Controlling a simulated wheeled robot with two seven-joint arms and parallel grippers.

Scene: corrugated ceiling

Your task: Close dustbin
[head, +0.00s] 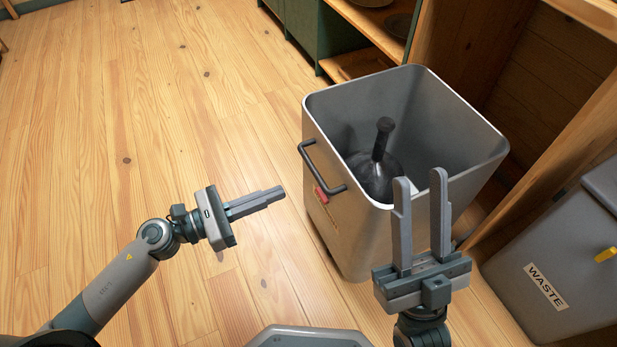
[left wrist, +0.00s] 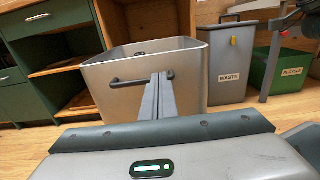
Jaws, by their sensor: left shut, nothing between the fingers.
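A grey metal bin (head: 365,240) stands open-topped in the middle of the head view, with a black handle (head: 322,170) and a red tab on its near side; I see no lid on it. A dark, long-necked object (head: 380,165) is inside. A grey bin marked WASTE (head: 560,265), with a yellow tab, is at the right edge; the left wrist view shows this waste bin (left wrist: 227,62) with its top covered. My left gripper (head: 280,192) is shut and empty, left of the metal bin. My right gripper (head: 420,176) is open and empty at the metal bin's near right side.
A green bin marked RECYCLE (left wrist: 282,70) stands right of the waste bin in the left wrist view. Wooden shelving and green cabinets (head: 300,25) are behind the metal bin. The wooden floor (head: 130,130) on the left is clear.

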